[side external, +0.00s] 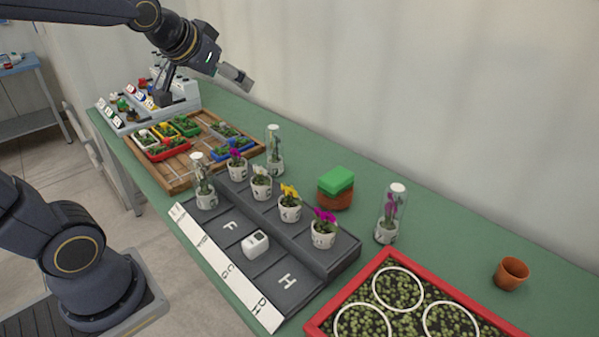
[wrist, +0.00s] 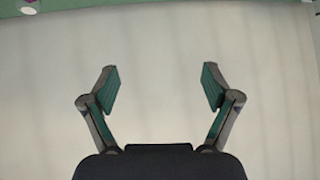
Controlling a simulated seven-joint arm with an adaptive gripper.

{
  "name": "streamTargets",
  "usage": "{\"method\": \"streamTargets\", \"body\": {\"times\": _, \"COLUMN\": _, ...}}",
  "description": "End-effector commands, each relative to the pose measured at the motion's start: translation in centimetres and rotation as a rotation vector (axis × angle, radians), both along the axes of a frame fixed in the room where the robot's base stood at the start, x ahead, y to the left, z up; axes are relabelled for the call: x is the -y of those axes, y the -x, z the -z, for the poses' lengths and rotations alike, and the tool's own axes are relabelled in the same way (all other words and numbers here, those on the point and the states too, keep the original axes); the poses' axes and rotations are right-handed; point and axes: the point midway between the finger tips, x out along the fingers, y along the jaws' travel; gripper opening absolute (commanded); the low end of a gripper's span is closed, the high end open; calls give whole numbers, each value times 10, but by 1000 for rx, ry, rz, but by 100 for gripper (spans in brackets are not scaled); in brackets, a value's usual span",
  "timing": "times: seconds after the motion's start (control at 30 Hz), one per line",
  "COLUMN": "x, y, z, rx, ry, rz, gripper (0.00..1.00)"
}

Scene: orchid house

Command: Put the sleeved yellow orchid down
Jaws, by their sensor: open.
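My gripper (side external: 236,77) is raised high above the back of the bench, near the wall, tilted toward the right. In the wrist view my gripper (wrist: 161,88) has its fingers spread wide with only pale wall between them. Clear-sleeved pots stand upright: one (side external: 204,184) at the left end of the dark stepped stand, one (side external: 275,152) behind it on the bench, and one (side external: 390,214) with a purple flower at the right. I cannot tell which sleeved flower is yellow. An unsleeved yellow orchid (side external: 289,203) stands on the stand's upper step.
The dark stand (side external: 285,285) has lettered bays, a white block (side external: 255,243) and several potted orchids. A green-and-brown block (side external: 336,188), a red-rimmed tray (side external: 341,296) with white rings, and a terracotta pot (side external: 511,273) are at the right. A wooden tray (side external: 178,182) is at the left.

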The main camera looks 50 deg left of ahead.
Motion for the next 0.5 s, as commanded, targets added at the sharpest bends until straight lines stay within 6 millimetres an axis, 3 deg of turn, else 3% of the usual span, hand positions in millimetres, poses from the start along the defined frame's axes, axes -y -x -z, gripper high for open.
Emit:
{"method": "streamTargets", "body": {"times": 0.03, "x": 27, "y": 33, "z": 14, "rx": -65, "ry": 43, "rz": 38, "gripper": 87}}
{"method": "streamTargets", "body": {"times": 0.1, "x": 54, "y": 73, "z": 37, "rx": -164, "ry": 97, "rz": 88, "gripper": 87}}
{"method": "streamTargets", "body": {"times": 0.2, "x": 81, "y": 115, "z": 60, "rx": -265, "ry": 150, "rz": 149, "gripper": 87}}
{"method": "streamTargets", "body": {"times": 0.33, "x": 96, "y": 140, "z": 74, "rx": -328, "ry": 182, "rz": 190, "gripper": 87}}
{"method": "streamTargets", "body": {"times": 0.5, "x": 98, "y": 143, "z": 76, "rx": -338, "ry": 187, "rz": 195, "gripper": 87}}
